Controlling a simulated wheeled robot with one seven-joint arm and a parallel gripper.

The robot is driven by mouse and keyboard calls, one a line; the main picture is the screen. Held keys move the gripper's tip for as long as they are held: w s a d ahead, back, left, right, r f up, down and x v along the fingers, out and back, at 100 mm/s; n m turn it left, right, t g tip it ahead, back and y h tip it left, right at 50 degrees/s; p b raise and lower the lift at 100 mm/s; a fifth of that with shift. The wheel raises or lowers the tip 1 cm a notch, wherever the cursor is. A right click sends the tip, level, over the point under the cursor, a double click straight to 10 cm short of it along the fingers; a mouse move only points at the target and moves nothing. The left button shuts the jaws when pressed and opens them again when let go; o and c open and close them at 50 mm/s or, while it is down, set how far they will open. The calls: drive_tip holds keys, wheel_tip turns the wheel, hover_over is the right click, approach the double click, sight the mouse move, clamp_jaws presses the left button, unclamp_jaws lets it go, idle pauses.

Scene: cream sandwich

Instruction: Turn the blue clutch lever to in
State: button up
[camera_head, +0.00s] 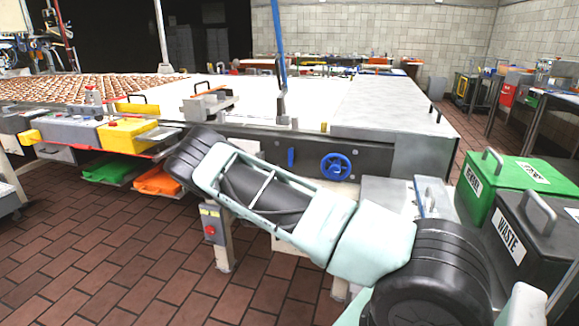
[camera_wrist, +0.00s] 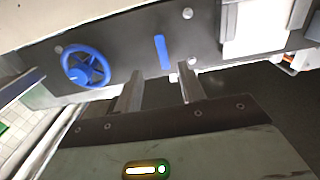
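A short blue lever (camera_head: 291,156) stands upright on the dark side panel of the long table in the head view. It also shows in the wrist view (camera_wrist: 162,51), slightly tilted, just beyond the fingertips. My gripper (camera_wrist: 160,72) is open and empty, its two fingers apart and pointing at the panel. The lever lies roughly in line with the gap between the fingers, and no contact is clear. In the head view my gripper is hidden behind my arm. I see no readable in or out mark by the lever.
A blue handwheel (camera_head: 335,167) sits beside the lever on the panel; it is at left in the wrist view (camera_wrist: 88,67). A tall blue pole (camera_head: 281,50) rises above the table. A green bin (camera_head: 515,190) and a black waste bin (camera_head: 535,245) stand at right.

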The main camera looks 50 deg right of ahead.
sight(290, 164)
drive_tip(key=x, duration=1.3)
drive_tip(key=shift+w+a, duration=0.1)
clamp_jaws()
